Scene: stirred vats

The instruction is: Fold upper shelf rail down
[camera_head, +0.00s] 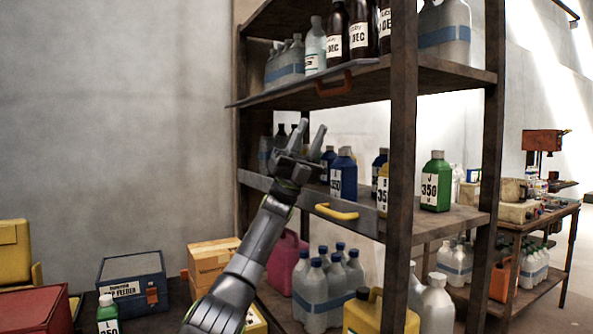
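The upper shelf rail (285,92) is a thin grey strip along the front edge of the upper shelf, seen nearly edge-on. An orange-red handle (334,88) sits on it, right of its middle. My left gripper (311,132) is open and empty, fingers pointing up, below the upper rail and in front of the middle shelf. It appears apart from the upper rail and its handle. My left forearm hides part of the middle shelf rail (358,218), which has a yellow handle (336,212). My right gripper is not in view.
Brown bottles (361,30) and pale bottles stand on the upper shelf. Blue and green bottles (435,182) stand on the middle shelf. A dark front post (402,130) rises right of the handles. Boxes (132,282) stand at lower left; the air before the left wall is clear.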

